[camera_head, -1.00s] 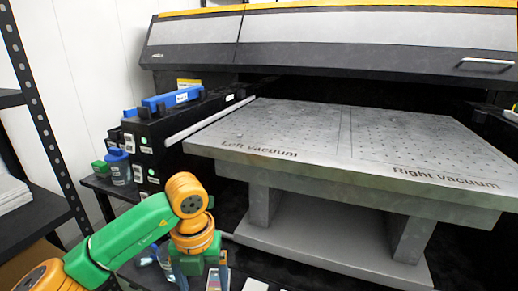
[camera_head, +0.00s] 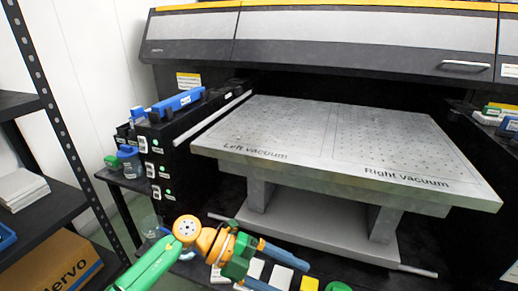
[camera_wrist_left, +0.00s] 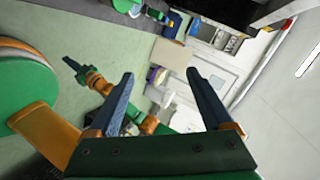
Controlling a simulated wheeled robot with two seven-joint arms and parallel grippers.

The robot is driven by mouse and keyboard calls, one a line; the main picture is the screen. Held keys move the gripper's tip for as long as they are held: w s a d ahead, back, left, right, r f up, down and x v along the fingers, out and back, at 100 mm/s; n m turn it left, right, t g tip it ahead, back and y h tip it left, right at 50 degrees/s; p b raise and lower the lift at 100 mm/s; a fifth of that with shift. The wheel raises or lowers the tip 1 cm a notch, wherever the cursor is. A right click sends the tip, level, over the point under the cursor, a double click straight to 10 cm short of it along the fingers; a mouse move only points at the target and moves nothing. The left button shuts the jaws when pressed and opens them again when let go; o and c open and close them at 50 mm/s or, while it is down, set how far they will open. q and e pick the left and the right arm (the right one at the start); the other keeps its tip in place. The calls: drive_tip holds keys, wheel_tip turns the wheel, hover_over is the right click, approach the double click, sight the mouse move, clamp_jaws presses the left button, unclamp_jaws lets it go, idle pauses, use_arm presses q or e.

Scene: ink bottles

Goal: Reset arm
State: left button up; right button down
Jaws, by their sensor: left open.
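My left gripper (camera_head: 286,275) is in the lower middle of the head view, in front of the printer table. Its two blue fingers point right and are apart with nothing between them. They also stand apart and empty in the left wrist view (camera_wrist_left: 160,76). The green and orange left arm comes in from the lower left. My right gripper is outside the head view. The left wrist view shows a slim arm with orange joints and a dark tip (camera_wrist_left: 72,66), perhaps my right one; its jaw state is unclear.
The printer table (camera_head: 330,165), marked left and right vacuum, is bare. A blue-capped bottle (camera_head: 130,162) and a green-capped one (camera_head: 112,162) stand at left. Small white, yellow and green items, including a white block (camera_head: 281,277), lie near the gripper. A black rack (camera_head: 50,105) stands at far left.

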use_arm(q)
drive_tip(key=w+a+r+n+t+h+p, duration=0.2)
drive_tip(key=w+r+n+t+h+p, duration=0.25)
drive_tip(key=w+n+t+p, duration=0.45)
drive_tip(key=s+a+f+n+t+y+p, duration=0.35)
drive_tip(key=a+f+n+t+y, duration=0.25)
drive_tip(key=a+f+n+y, duration=0.65)
drive_tip(key=s+a+f+n+g+y+p, duration=0.2)
drive_tip(key=s+a+f+n, duration=0.1)
drive_tip(key=s+f, duration=0.25)
drive_tip(key=s+a+f+n+g+y+p, duration=0.1)
drive_tip(key=s+a+f+n+g+p, duration=0.15)
drive_tip(key=s+f+n, duration=0.35)
drive_tip(key=s+a+f+g+y, duration=0.1)
drive_tip(key=s+a+g, duration=0.1)
drive_tip(key=s, duration=0.9)
drive_tip(key=s+a+f+g+y+p, duration=0.1)
drive_tip(key=s+g, duration=0.3)
drive_tip(key=s, duration=0.8)
drive_tip(key=shift+s+a+f+n+p, duration=0.3)
drive_tip(key=shift+a+f+n, duration=0.15)
drive_tip(key=shift+a+f, duration=0.05)
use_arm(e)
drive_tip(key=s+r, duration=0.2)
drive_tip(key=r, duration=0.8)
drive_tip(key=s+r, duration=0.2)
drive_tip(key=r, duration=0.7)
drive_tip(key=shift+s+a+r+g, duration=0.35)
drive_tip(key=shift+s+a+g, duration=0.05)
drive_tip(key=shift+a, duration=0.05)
